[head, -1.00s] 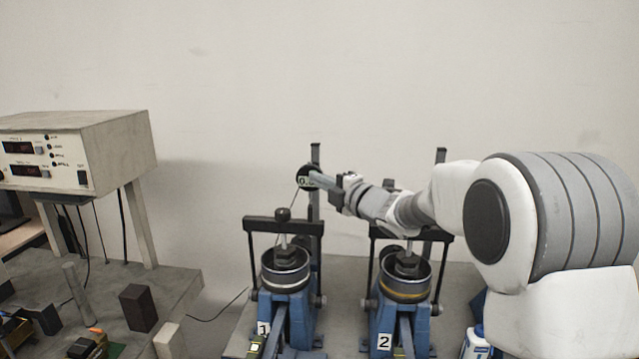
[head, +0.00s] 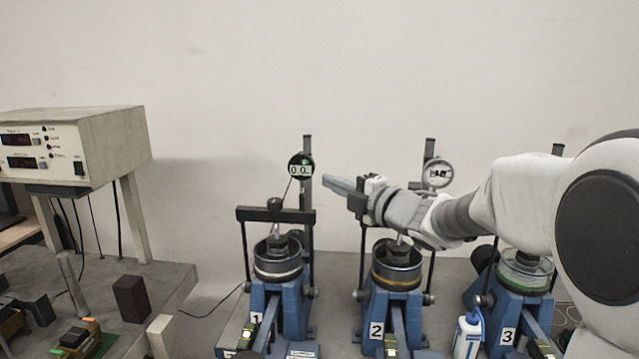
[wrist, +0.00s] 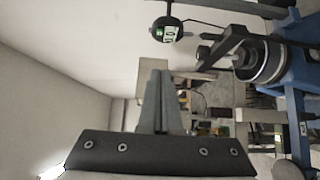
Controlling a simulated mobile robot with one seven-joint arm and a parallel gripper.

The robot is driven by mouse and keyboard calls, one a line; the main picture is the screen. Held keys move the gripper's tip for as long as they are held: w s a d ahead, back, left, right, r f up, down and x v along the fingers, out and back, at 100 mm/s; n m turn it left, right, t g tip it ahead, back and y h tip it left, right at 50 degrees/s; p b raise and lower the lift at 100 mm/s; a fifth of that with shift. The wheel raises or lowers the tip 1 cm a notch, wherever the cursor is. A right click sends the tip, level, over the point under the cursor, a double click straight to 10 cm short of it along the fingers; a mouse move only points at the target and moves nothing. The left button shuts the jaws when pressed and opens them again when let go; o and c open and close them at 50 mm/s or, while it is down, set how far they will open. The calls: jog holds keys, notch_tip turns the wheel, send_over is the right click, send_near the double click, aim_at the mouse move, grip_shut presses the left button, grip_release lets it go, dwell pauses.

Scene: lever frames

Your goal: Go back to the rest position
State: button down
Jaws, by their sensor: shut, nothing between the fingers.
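My gripper (head: 338,185) is shut and empty, held in the air in front of the wall, to the right of the round digital gauge (head: 301,166) of device 1. In the wrist view my gripper's fingers (wrist: 160,100) are together, with nothing between them. The gauge with its lit display shows in the wrist view (wrist: 166,30) above the fingers. My arm reaches in from the right, above devices 2 and 3, and hides part of them.
Blue lever devices numbered 1 (head: 278,265), 2 (head: 396,270) and 3 (head: 522,275) stand on the grey bench. Device 2 has a dial gauge (head: 437,172). A white bottle (head: 467,335) stands between devices 2 and 3. An instrument box (head: 75,145) stands on legs at left.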

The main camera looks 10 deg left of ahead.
jog(key=shift+s+d, duration=0.45)
jog(key=shift+d, duration=0.05)
jog(key=s+d+m+t+h, duration=0.1)
jog(key=s+d+m+h, duration=0.4)
jog(key=d+m+h, duration=0.35)
jog(key=s+d+m+t+h, duration=0.1)
jog(key=s+d+m+h, duration=0.35)
jog(key=d+m, duration=0.55)
jog(key=s+d+f+m+g, duration=0.1)
jog(key=s+f+m+g, duration=0.3)
jog(key=s, duration=0.8)
jog(key=s+d+f+m+g, duration=0.2)
jog(key=s+f+m+g, duration=0.2)
jog(key=s+f, duration=0.5)
jog(key=s+m, duration=0.1)
jog(key=s, duration=0.2)
jog(key=shift+r, duration=0.1)
